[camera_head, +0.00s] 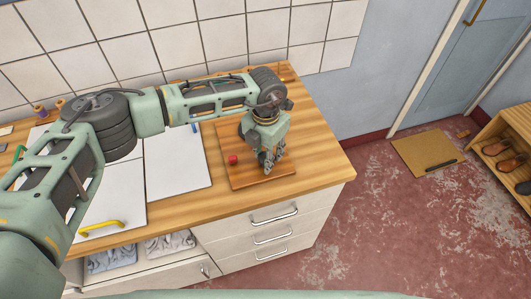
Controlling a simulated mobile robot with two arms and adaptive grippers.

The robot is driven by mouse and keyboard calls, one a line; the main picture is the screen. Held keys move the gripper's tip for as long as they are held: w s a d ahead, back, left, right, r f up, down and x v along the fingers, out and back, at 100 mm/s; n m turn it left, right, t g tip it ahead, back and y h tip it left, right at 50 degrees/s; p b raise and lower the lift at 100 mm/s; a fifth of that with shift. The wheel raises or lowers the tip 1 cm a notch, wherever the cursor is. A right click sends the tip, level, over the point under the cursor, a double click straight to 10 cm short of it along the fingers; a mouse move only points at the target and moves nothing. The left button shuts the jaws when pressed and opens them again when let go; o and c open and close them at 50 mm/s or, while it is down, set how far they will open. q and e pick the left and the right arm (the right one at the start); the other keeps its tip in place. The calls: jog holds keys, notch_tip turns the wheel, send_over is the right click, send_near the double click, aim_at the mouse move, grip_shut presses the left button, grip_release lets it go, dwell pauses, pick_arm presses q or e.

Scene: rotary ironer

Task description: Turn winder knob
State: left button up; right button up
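A brown wooden board (236,178) lies on the counter near its right end. A small round red piece (233,160) stands on the board; it may be the winder knob, but I cannot tell for sure. My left arm reaches across from the left, and my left gripper (270,161) points down over the right part of the board, to the right of the red piece and apart from it. The fingers are small and overlap what lies under them, so I cannot tell whether they are open or touch anything. My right gripper is out of view.
The wooden counter (318,170) has drawers with metal handles in front. A white panel (180,168) and a yellow handle (100,226) are at the left. Spools (40,110) stand at the back left. A tiled wall is behind.

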pick_arm(q)
jog(key=shift+w+a, duration=0.1)
jog(key=c, duration=0.3)
jog(key=shift+n+b, duration=0.4)
jog(key=n+b, duration=0.3)
jog(key=shift+a+f+n, duration=0.1)
jog(key=shift+a+n, duration=0.05)
jog(key=shift+n, duration=0.15)
jog(key=n+b, duration=0.3)
jog(key=n, duration=0.1)
jog(key=shift+n, duration=0.3)
jog(key=n+b, duration=0.5)
jog(key=n, duration=0.1)
jog(key=shift+s, duration=0.2)
jog(key=shift+s+n+b, duration=0.15)
jog(key=shift+n+b, duration=1.1)
jog(key=shift+n, duration=1.15)
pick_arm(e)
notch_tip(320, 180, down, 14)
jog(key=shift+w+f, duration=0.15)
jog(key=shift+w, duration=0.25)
